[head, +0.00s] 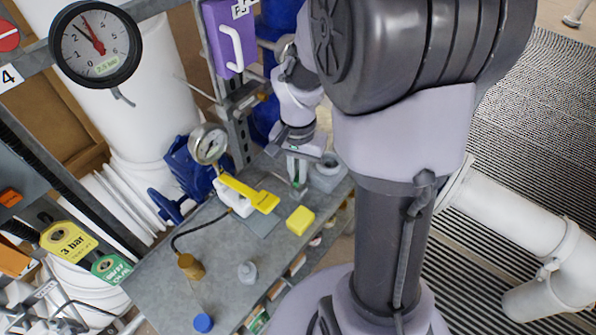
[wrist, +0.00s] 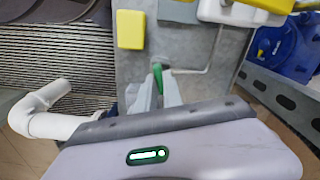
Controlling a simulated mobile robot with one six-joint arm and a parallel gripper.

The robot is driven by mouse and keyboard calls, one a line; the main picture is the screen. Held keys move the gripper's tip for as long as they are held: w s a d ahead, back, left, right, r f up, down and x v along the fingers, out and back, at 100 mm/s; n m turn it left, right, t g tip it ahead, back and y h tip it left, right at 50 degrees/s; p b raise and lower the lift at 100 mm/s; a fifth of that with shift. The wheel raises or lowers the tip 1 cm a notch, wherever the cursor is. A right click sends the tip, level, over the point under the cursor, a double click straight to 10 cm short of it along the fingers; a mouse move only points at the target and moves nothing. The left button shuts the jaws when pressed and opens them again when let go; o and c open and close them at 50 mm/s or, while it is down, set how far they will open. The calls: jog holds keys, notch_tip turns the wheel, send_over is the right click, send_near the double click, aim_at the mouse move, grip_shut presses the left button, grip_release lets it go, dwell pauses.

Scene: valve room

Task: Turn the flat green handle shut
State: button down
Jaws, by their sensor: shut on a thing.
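The green handle (wrist: 158,76) shows in the wrist view as a narrow green piece between my fingertips, over the grey bench. My gripper (wrist: 157,92) is shut on it. In the head view my gripper (head: 297,180) points down at the far right part of the bench, and only a sliver of green shows at its fingers. The fingers and wrist hide most of the handle and whatever it is fixed to, so I cannot tell how far it is turned.
A yellow lever (head: 249,191) on a white body and a yellow block (head: 300,220) are left of and in front of my gripper. A grey cup-like part (head: 327,174) is close on its right. A small gauge (head: 208,143) stands behind. A purple box (head: 230,38) hangs above.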

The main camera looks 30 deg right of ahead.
jog(key=shift+m+b, duration=0.35)
jog(key=shift+m, duration=1.45)
jog(key=c, duration=1.5)
grip_release()
notch_tip(320, 180, up, 18)
jog(key=p, duration=0.7)
jog(key=shift+f, duration=0.25)
